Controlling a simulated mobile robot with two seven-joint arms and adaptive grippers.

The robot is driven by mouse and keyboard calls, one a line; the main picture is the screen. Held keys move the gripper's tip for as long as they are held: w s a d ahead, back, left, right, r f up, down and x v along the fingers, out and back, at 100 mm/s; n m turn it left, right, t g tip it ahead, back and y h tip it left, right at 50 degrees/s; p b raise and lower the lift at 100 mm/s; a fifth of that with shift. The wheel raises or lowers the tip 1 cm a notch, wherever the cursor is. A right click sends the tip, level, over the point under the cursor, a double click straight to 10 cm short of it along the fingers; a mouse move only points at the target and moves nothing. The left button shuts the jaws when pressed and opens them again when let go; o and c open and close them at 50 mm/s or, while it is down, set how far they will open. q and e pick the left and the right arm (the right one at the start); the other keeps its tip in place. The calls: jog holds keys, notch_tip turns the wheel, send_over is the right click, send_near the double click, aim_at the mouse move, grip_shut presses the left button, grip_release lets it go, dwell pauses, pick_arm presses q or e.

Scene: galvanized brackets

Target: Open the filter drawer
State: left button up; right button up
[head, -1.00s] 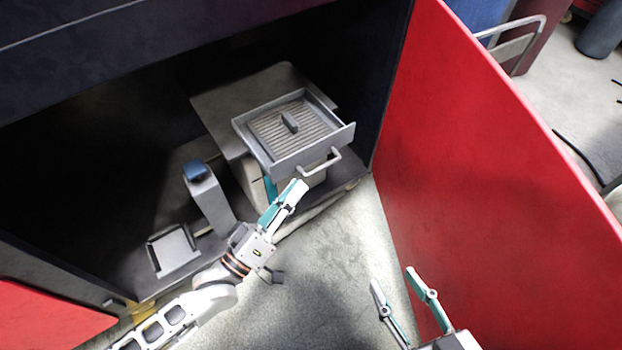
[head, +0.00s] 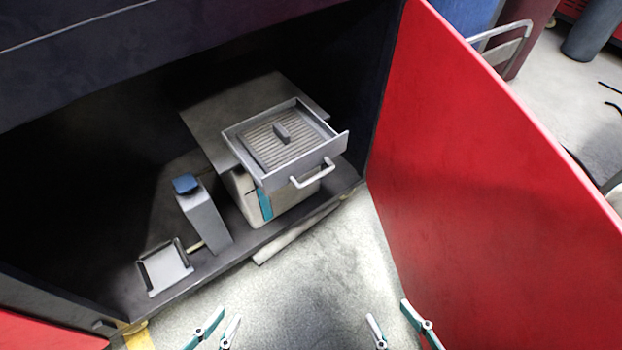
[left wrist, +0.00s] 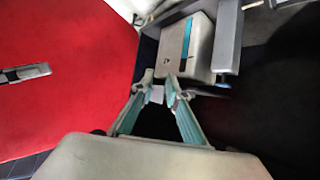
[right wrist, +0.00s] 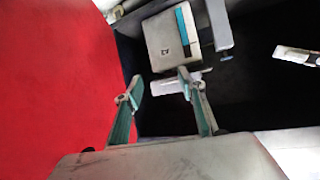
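The filter drawer (head: 311,164) is a grey tray standing out from the top of a beige unit (head: 273,204) inside the dark cabinet. A ribbed filter (head: 287,148) with a dark raised grip lies in it. Its bar handle (head: 313,178) is on the front, with nothing holding it. My left gripper (head: 228,318) is at the bottom of the head view, well short of the drawer, open and empty. Its fingers show apart in the left wrist view (left wrist: 161,79). My right gripper (head: 389,313) is also low in the head view, open and empty; it shows in the right wrist view (right wrist: 160,82).
A red door panel (head: 480,190) stands open on the right. Inside the cabinet, left of the unit, are a grey post with a blue top (head: 204,215) and a small grey bracket-like tray (head: 165,268). Bare floor (head: 310,280) lies in front.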

pick_arm(q)
jog(key=s+a+r+m+g+y+p, duration=0.1)
jog(key=s+a+m+g+y+p, duration=0.25)
jog(key=a, duration=0.75)
jog(key=s+a+r+g+y+p, duration=0.25)
jog(key=s+a+y+p, duration=0.3)
jog(key=a, duration=0.45)
jog(key=m+t+h, duration=0.8)
jog(key=m+h, duration=0.2)
jog(key=h, duration=0.3)
send_near(311, 180)
jog(key=w, duration=0.3)
jog(key=shift+d+f+m+g+h+b, duration=0.35)
jog(key=shift+d+f+m+g+h, duration=0.1)
jog(key=shift+f+h, duration=0.15)
jog(key=b+x, duration=0.2)
jog(key=x, duration=0.5)
jog(key=shift+f, duration=0.1)
jog(key=shift+w+d, duration=0.25)
jog(key=shift+w, duration=0.1)
pick_arm(e)
jog(key=s+d+f+n+g+h, duration=0.1)
jog(key=d+f, duration=0.1)
jog(key=d, duration=0.3)
jog(key=shift+s+d+h, duration=0.25)
jog(key=shift+s+h, duration=0.05)
jog(key=shift+s, duration=0.1)
